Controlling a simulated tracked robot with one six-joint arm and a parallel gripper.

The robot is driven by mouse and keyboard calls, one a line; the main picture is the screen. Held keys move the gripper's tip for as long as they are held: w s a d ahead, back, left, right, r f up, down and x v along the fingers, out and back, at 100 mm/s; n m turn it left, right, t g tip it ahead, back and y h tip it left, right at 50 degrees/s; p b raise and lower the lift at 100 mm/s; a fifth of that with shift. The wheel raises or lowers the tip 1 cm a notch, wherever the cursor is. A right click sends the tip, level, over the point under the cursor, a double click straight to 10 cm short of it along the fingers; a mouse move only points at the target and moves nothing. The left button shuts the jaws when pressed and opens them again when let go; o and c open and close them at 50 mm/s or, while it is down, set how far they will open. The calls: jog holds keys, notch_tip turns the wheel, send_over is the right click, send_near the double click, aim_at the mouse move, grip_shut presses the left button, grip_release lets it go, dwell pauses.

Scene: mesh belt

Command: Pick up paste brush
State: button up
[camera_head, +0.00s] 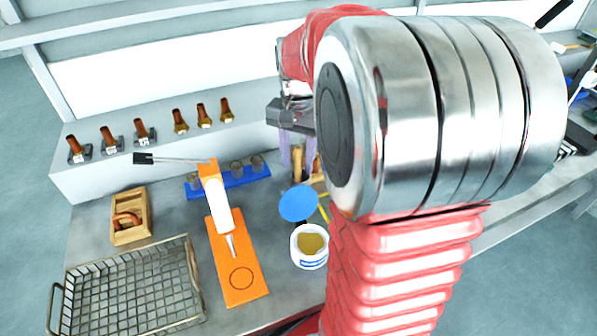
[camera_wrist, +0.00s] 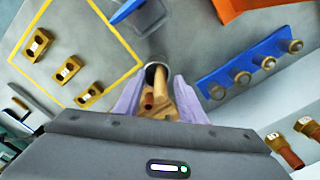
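A wooden-handled tool, which looks like the paste brush (camera_wrist: 160,108), stands with one end at a dark round cup or ring (camera_wrist: 155,72) in the wrist view. My gripper (camera_wrist: 158,98) has its two pale purple fingers apart, one on each side of the wooden handle; I see no clear contact. In the head view, my gripper (camera_head: 298,152) points down over the bench's back part, with a tan wooden piece (camera_head: 297,166) between the fingers. The brush's bristles cannot be made out. My arm hides the area to the right.
A white paste tub (camera_head: 309,247) and a blue disc (camera_head: 298,203) are in front of my gripper. A blue rack (camera_head: 229,182), an orange board (camera_head: 239,275), a wooden box (camera_head: 130,216) and a wire basket (camera_head: 130,288) are to the left. Yellow blocks (camera_wrist: 67,69) lie inside a yellow outline.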

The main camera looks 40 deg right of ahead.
grip_shut()
dwell(0.3)
jog(key=shift+r, duration=0.15)
notch_tip(320, 180, up, 10)
jog(key=shift+f, duration=0.1)
dwell(0.5)
dwell(0.4)
